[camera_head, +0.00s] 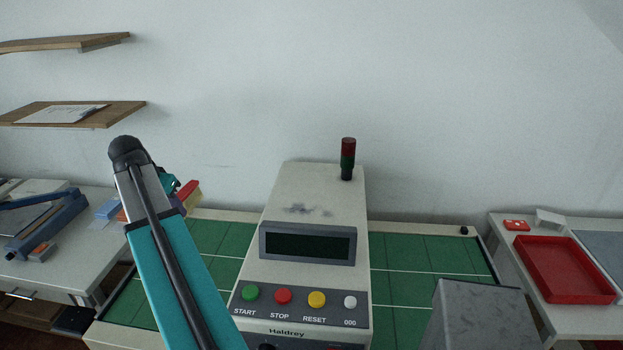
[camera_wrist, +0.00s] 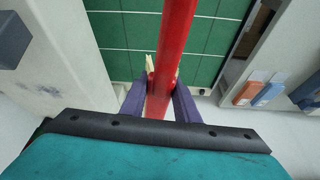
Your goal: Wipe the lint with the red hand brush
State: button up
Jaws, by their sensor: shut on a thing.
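The red hand brush (camera_wrist: 172,40) is between the two purple fingers of my gripper (camera_wrist: 161,88) in the wrist view, which are shut on its red part. In the head view the brush (camera_head: 187,190) shows red with a pale yellowish edge, partly hidden behind my arm, left of the beige machine (camera_head: 280,195). The lint (camera_head: 308,210) is a grey smudgy patch on the machine's sloping top, above the display. A grey patch (camera_wrist: 50,90) also shows on the beige surface in the wrist view. The brush is apart from the lint, to its left.
A grey box (camera_head: 478,315) is at front right. A red tray (camera_head: 565,268) lies on the right table. Wooden shelves (camera_head: 130,112) hang upper left.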

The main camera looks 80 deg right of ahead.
jog(key=s+d+r+m+g+y, duration=0.1)
jog(key=s+d+m, duration=0.3)
jog(key=s, duration=0.8)
jog(key=s+d+r+m+g+y+p, duration=0.1)
jog(key=s+d+m+g, duration=0.1)
jog(key=s+d+m, duration=0.3)
jog(key=s+d+m+g+y+p, duration=0.1)
jog(key=s+d+m, duration=0.4)
jog(key=s+d, duration=0.6)
jog(key=s, duration=1)
jog(key=shift+s+d+r, duration=0.15)
jog(key=shift+r, duration=0.25)
jog(key=shift+f, duration=0.1)
jog(key=shift+f+b, duration=1.3)
jog(key=shift+f, duration=1.6)
jog(key=shift+f+b, duration=0.5)
jog(key=shift+f, duration=0.5)
jog(key=shift+w, duration=0.2)
jog(key=shift+w+a, duration=0.2)
jog(key=shift+w, duration=1.4)
